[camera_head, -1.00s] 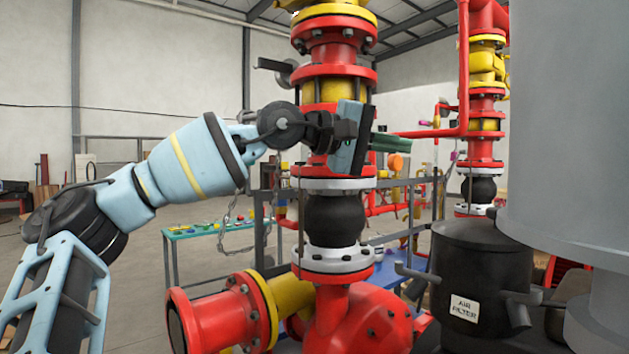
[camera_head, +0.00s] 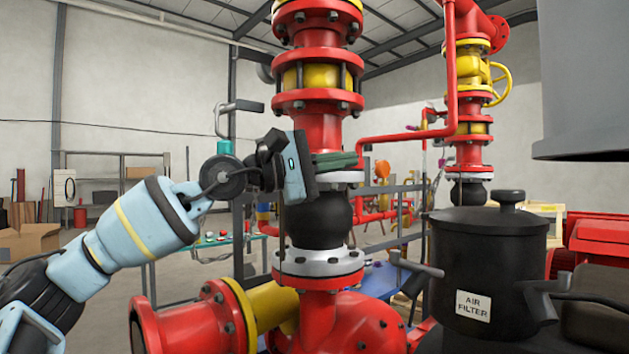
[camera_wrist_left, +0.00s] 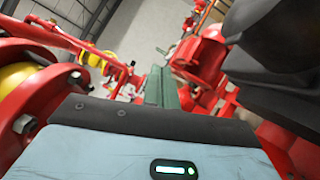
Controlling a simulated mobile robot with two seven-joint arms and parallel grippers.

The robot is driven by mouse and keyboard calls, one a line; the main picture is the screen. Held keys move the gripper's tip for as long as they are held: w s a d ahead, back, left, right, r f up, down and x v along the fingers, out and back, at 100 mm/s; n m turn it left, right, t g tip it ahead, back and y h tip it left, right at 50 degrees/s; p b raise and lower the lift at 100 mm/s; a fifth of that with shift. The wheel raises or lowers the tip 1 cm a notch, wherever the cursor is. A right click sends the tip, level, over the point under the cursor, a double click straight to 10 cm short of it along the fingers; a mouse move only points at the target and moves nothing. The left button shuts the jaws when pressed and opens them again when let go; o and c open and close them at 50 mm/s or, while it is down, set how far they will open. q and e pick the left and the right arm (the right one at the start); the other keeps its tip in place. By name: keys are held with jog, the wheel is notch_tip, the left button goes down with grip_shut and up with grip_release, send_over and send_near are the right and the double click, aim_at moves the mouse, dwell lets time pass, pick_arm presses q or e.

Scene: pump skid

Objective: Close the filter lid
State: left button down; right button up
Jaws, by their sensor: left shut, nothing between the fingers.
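The air filter (camera_head: 500,270) is a black canister with a white "AIR FILTER" label, at the lower right of the head view. Its round black lid (camera_head: 470,215) with a knob (camera_head: 508,198) appears to lie level on top. I cannot tell whether it is fully seated or fastened. My left gripper (camera_head: 338,161) is shut and empty, in front of the red pipe column, left of and higher than the lid, apart from it. Its green fingers also show in the left wrist view (camera_wrist_left: 160,88). My right gripper is not in view.
The red pipe column (camera_head: 315,105) with its black rubber joint (camera_head: 320,218) stands beside my left gripper. Dark bars stick out from both sides of the filter. A large grey form (camera_head: 590,75) hangs over the upper right. A green table (camera_head: 205,243) stands behind.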

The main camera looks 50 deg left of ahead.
pick_arm(q)
jog(key=s+a+b, duration=0.1)
jog(key=s, duration=0.1)
jog(key=s+a+f+b, duration=0.1)
jog(key=s+a, duration=0.1)
jog(key=shift+a+b, duration=0.2)
jog(key=shift+b, duration=0.1)
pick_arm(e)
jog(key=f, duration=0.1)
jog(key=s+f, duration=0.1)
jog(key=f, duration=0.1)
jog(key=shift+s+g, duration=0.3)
pick_arm(q)
jog(key=shift+w, duration=0.1)
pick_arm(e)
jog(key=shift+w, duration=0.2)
